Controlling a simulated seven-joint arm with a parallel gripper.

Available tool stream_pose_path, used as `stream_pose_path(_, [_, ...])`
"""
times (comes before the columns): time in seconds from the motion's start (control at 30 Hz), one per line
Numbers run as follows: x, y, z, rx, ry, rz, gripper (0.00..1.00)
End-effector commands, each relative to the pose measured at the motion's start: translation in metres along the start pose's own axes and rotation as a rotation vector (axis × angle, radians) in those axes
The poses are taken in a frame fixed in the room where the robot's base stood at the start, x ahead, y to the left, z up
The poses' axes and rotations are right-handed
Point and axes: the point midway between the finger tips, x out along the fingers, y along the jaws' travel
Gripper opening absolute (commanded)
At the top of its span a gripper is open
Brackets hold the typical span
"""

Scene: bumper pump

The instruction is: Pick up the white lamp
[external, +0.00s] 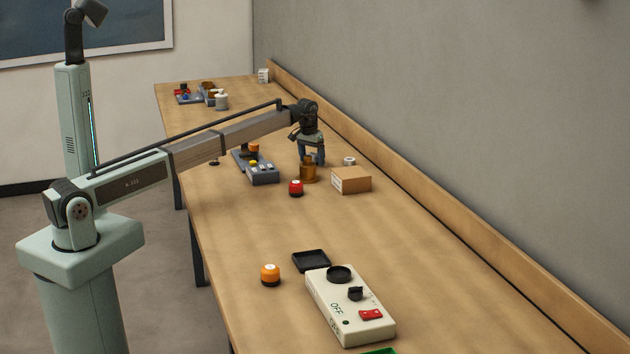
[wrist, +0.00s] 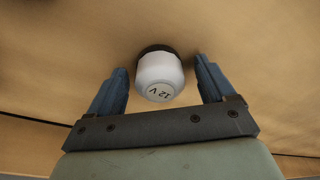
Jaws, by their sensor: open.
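The white lamp (wrist: 159,78) is a rounded white body with a dark base and "12 V" printed on its end. In the wrist view it shows between and slightly beyond the two blue fingertips of my gripper (wrist: 162,73), with gaps on both sides. My gripper is open and empty. In the external view my gripper (external: 312,160) points down over the far middle of the bench, just behind a brass-coloured pot. A small white round thing (external: 349,160) shows right of it, partly hidden by a cardboard box; I cannot tell if it is the same lamp.
The brass pot (external: 308,172), cardboard box (external: 352,182), red lamp (external: 296,188) and grey switch block (external: 263,174) stand near my gripper. An orange lamp (external: 270,275), black tray (external: 311,260) and cream control box (external: 335,305) are nearer the camera. Bare wooden bench (external: 400,240) lies between.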

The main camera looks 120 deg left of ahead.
Motion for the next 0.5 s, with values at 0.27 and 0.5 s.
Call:
stream_pose_path(0.27, [-0.0001,-0.0001,-0.0001,0.0,0.0,0.0,0.73])
stream_pose_path(0.5, [-0.0001,-0.0001,0.0,0.0,0.0,0.0,0.5])
